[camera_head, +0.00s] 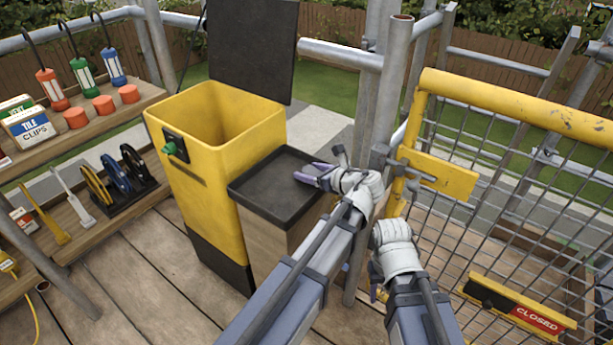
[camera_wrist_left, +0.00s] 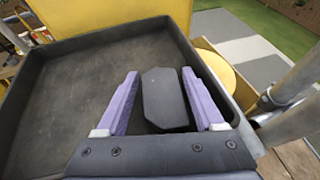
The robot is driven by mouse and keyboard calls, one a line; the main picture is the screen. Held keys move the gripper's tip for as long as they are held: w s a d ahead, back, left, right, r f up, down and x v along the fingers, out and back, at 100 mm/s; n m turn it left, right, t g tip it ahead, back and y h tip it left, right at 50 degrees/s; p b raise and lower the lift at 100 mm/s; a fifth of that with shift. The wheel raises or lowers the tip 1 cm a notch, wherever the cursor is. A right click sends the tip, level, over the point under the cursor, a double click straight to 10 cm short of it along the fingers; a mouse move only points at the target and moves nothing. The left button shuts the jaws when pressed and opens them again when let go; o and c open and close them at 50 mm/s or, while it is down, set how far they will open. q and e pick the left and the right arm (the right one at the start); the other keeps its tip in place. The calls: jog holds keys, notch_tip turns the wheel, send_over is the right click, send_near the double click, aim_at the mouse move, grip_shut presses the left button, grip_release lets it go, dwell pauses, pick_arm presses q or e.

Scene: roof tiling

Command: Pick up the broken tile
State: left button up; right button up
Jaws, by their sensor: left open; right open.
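A flat dark grey piece with cut corners, which looks like the broken tile (camera_wrist_left: 165,97), lies in the black tray (camera_head: 259,187) near its right wall in the left wrist view. The tray also fills much of the left wrist view (camera_wrist_left: 70,90). My left gripper (camera_head: 312,174) is over the tray. Its purple fingers (camera_wrist_left: 163,100) are open, one on each side of the piece; I cannot tell whether they touch it. In the head view my gripper hides the piece. My right gripper (camera_head: 377,292) hangs low by the mesh gate, open, its fingers mostly hidden.
A yellow bin (camera_head: 215,150) with its black lid raised stands left of the tray. A metal post (camera_head: 395,75) and the yellow-framed mesh gate (camera_head: 520,110) are close on the right. Shelves (camera_head: 90,125) with tools stand at left.

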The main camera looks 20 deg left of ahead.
aim_at(311, 171)
pick_arm(q)
jog(key=shift+s+d+r, duration=0.1)
jog(key=shift+d, duration=0.05)
jog(key=shift+c, duration=0.2)
grip_shut()
dwell(0.4)
notch_tip(311, 171, up, 10)
jog(key=p, duration=1)
